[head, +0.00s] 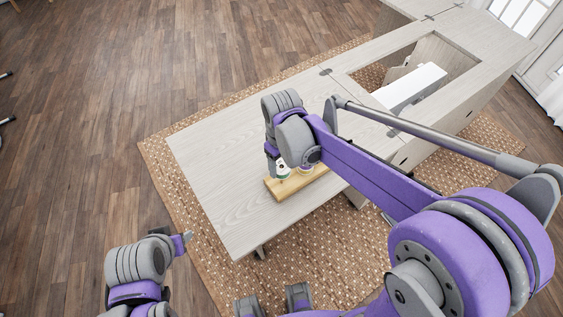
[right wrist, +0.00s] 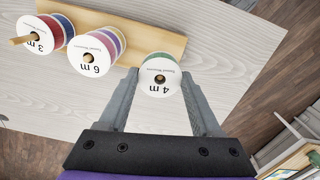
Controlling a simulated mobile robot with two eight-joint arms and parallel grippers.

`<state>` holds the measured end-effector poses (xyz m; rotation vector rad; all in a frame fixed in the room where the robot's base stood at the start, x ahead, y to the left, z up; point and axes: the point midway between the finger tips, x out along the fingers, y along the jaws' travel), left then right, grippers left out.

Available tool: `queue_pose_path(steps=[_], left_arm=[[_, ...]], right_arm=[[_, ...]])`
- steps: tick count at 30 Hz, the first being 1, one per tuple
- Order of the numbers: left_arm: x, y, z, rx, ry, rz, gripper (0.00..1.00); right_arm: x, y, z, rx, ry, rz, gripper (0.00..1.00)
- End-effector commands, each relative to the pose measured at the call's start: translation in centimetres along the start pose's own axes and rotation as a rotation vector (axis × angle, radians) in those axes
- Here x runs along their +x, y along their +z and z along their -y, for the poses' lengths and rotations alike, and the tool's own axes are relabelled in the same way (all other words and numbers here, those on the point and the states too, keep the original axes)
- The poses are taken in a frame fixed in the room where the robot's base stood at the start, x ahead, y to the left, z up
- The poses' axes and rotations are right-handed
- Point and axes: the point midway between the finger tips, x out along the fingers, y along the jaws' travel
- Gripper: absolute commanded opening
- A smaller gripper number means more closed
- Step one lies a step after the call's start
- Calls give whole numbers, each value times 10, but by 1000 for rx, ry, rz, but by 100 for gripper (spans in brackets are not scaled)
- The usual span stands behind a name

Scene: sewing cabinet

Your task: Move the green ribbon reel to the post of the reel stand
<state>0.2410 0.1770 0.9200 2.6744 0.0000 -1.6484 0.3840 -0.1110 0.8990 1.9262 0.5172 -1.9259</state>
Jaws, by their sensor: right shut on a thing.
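The green ribbon reel (right wrist: 160,76), with a white face marked "4 m", is between the fingers of my right gripper (right wrist: 160,80), which is shut on it. In the right wrist view it overlaps the edge of the wooden reel stand (right wrist: 160,38); I cannot tell whether it touches the stand. In the head view the reel stand (head: 285,190) lies on the cabinet top, partly hidden under my right arm. No free post shows; one may be hidden behind the green reel. My left gripper (head: 186,238) is off the cabinet, at the lower left; its opening is unclear.
A red reel (right wrist: 55,30) marked "3 m" sits around a post on the stand. A purple reel (right wrist: 97,48) marked "6 m" is between it and the green reel. The cabinet top (head: 225,170) left of the stand is clear. A white sewing machine (head: 412,88) sits in the opening.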

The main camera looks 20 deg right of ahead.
Motion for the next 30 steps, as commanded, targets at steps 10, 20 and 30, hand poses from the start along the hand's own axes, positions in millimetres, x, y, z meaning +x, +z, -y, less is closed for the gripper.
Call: queue_pose_path(steps=[10,20,30], left_arm=[[0,0,0,0,0,0,50],[-2,-2,0,0,0,-2,50],[-7,-7,0,0,0,-6,50]], right_arm=[[0,0,0,0,0,0,100],[-20,0,0,0,0,0,100],[-86,0,0,-1,0,0,100]])
